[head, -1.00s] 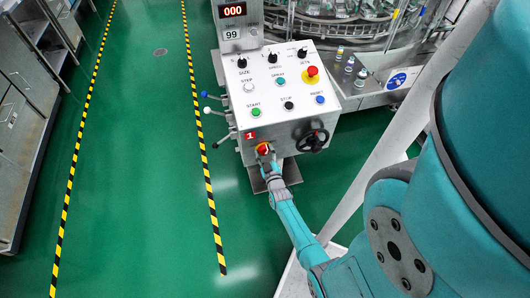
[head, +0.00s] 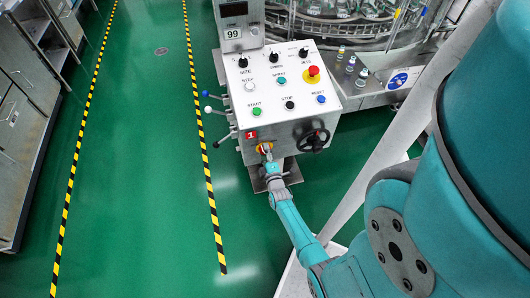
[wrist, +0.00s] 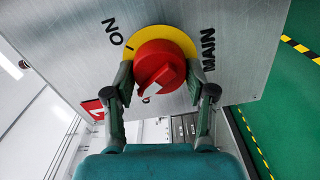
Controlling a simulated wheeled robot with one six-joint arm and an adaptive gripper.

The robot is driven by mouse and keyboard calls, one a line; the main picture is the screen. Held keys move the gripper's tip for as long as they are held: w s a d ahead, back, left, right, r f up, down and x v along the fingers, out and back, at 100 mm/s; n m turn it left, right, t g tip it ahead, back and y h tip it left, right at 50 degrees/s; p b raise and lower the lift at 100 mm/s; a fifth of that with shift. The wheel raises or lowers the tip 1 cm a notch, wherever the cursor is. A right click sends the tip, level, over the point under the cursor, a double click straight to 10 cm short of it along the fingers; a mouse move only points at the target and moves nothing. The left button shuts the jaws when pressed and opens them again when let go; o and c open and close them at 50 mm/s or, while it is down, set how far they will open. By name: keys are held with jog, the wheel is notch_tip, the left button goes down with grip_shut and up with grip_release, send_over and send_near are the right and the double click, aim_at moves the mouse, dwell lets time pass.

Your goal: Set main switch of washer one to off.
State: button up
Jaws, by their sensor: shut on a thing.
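The main switch is a red rotary knob (wrist: 160,62) on a yellow round plate (wrist: 180,37), marked MAIN and ON in the wrist view. In the head view its yellow plate (head: 261,148) shows on the front of the washer's control box, below the red number 1 label. My gripper (wrist: 160,82) has one finger on each side of the knob and is shut on it. In the head view my gripper (head: 267,155) covers most of the knob. The knob's grip bar is turned away from the ON mark; other lettering below it is mostly hidden.
A black handwheel (head: 313,140) sits just right of the switch. Several ball-ended levers (head: 212,110) stick out on the box's left. The sloped panel (head: 285,85) carries buttons and a red emergency stop (head: 313,71). Green floor at left is free.

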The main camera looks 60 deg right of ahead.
jog(key=shift+w+n, duration=0.1)
jog(key=shift+n, duration=1.1)
jog(key=o, duration=1.1)
jog(key=v, duration=1.2)
jog(key=shift+a, duration=0.1)
